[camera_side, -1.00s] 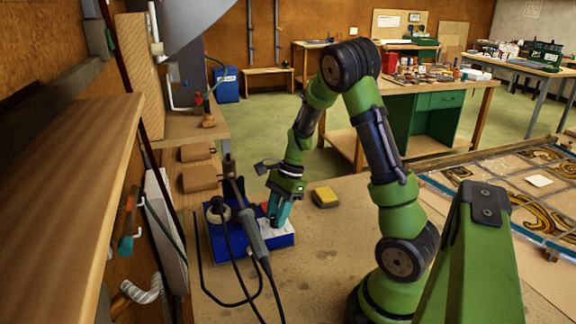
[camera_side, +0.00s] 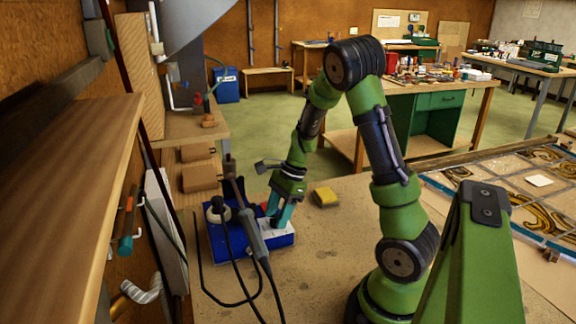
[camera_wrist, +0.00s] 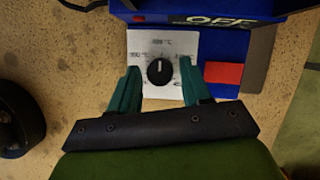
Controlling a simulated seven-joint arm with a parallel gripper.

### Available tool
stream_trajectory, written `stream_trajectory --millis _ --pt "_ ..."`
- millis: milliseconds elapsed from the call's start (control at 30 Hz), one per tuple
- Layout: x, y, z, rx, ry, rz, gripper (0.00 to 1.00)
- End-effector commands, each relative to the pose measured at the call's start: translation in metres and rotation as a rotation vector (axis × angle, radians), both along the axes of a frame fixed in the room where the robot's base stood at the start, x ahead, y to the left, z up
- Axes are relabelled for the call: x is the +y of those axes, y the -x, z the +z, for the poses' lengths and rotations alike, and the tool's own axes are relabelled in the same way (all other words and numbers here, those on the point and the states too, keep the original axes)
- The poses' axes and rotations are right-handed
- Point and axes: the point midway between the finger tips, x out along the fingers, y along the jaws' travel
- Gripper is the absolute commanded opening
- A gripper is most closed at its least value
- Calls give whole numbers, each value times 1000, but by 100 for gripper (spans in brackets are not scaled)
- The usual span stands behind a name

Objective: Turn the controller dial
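The controller dial (camera_wrist: 160,71) is a round black knob with a white pointer line, on a white plate (camera_wrist: 148,45) with temperature marks. In the wrist view its pointer stands about straight up. The plate is on the blue controller (camera_side: 284,240), which also shows in the wrist view (camera_wrist: 262,50). My gripper (camera_wrist: 160,82) is open, with one teal finger on each side of the dial and gaps between. In the side view my gripper (camera_side: 278,219) points down at the plate, and the dial is hidden there.
A soldering iron (camera_side: 252,232) with black cables stands in front of the controller. A red switch (camera_wrist: 223,73) is right of the dial. A yellow sponge (camera_side: 325,197) lies to the right on the bench. The leaded panel (camera_side: 500,190) is at far right.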

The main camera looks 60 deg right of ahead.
Motion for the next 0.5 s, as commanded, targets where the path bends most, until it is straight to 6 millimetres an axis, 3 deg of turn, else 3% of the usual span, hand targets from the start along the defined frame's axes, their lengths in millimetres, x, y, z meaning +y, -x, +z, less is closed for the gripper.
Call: stream_trajectory --millis 333,500 --pt "0 0 1 0 -1 1 57" --pt "-5 2 15 -5 -1 1 57"
